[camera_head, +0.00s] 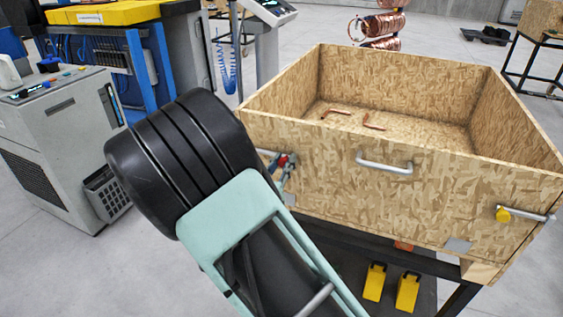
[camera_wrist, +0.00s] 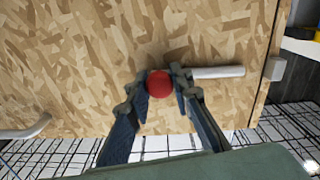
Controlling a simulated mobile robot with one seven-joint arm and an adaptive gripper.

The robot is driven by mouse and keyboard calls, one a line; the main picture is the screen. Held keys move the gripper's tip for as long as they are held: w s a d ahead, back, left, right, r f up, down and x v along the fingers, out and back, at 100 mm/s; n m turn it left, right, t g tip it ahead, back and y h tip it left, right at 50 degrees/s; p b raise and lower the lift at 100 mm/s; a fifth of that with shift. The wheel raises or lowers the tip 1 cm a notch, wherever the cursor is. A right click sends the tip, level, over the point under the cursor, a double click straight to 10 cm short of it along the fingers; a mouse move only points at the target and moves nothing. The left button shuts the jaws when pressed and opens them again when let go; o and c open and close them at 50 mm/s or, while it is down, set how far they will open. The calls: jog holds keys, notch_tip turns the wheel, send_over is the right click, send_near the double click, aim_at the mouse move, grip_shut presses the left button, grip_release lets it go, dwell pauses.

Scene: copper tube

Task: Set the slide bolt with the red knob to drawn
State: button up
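The red knob (camera_wrist: 158,83) belongs to a slide bolt on the front wall of an open wooden crate (camera_head: 330,170). In the head view the knob (camera_head: 284,160) is near the wall's left end, partly covered by my arm. My gripper (camera_wrist: 160,82) has one finger on each side of the knob, and the gap between the fingertips is about the knob's width. It appears shut on the knob. The bolt's silvery rod (camera_wrist: 218,72) runs to the right in the wrist view, towards a block (camera_wrist: 277,69) at the panel's edge. Contact at the fingertips is hard to see.
A second bolt with a yellow knob (camera_head: 503,214) is at the wall's right end. A metal handle (camera_head: 384,163) sticks out between the bolts. Copper pieces (camera_head: 373,122) lie inside the crate. A dark cart carries the crate; a grey cabinet (camera_head: 62,140) stands at left.

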jog(key=o, duration=0.5)
jog(key=shift+s+d, duration=0.1)
jog(key=shift+d, duration=0.2)
jog(key=shift+a, duration=0.1)
jog(key=shift+s, duration=0.1)
jog(key=v, duration=1.1)
jog(key=shift+s+a, duration=0.15)
jog(key=shift+s, duration=0.2)
jog(key=shift+w, duration=0.1)
